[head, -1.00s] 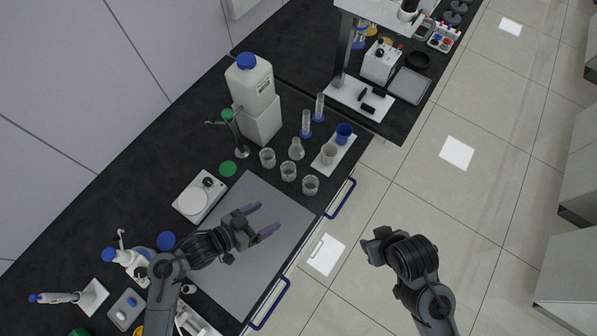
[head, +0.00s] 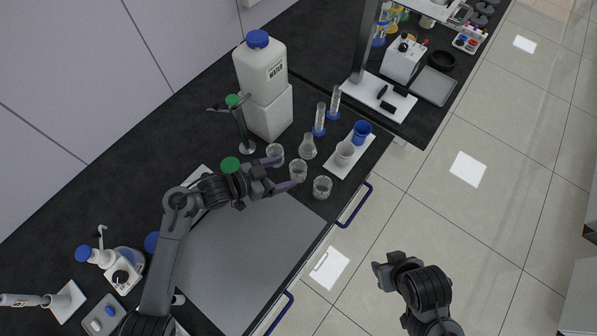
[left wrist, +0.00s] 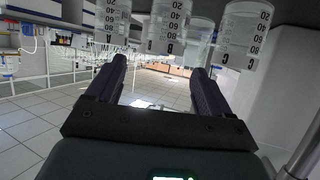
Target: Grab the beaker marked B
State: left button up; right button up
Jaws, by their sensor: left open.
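Three clear beakers stand in a slanting row on the dark bench: a far one (head: 275,153), a middle one (head: 298,171) and a near one (head: 322,188). In the left wrist view they hang upside down along the top. The right-hand beaker (left wrist: 243,35) there reads C.
A flask (head: 308,148) and blue-based cylinders (head: 320,120) stand behind the beakers. A white tray (head: 338,168) with a white cup and a blue cup is to the right. A water container (head: 261,68) stands on a white block. The grey mat (head: 245,255) is clear.

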aim_at(304, 165)
pick_arm(q)
jog(key=shift+a+f+b+x, duration=0.1)
jog(key=shift+b+x, duration=0.1)
jog(key=shift+x, duration=1.15)
jog(key=shift+a+f+b+x, duration=0.1)
jog(key=shift+f+b+x, duration=0.05)
jog(key=shift+x, duration=1.2)
jog(key=shift+w, duration=0.15)
jog(key=c, duration=1.1)
jog(key=shift+c, duration=0.2)
jog(key=shift+r, duration=0.15)
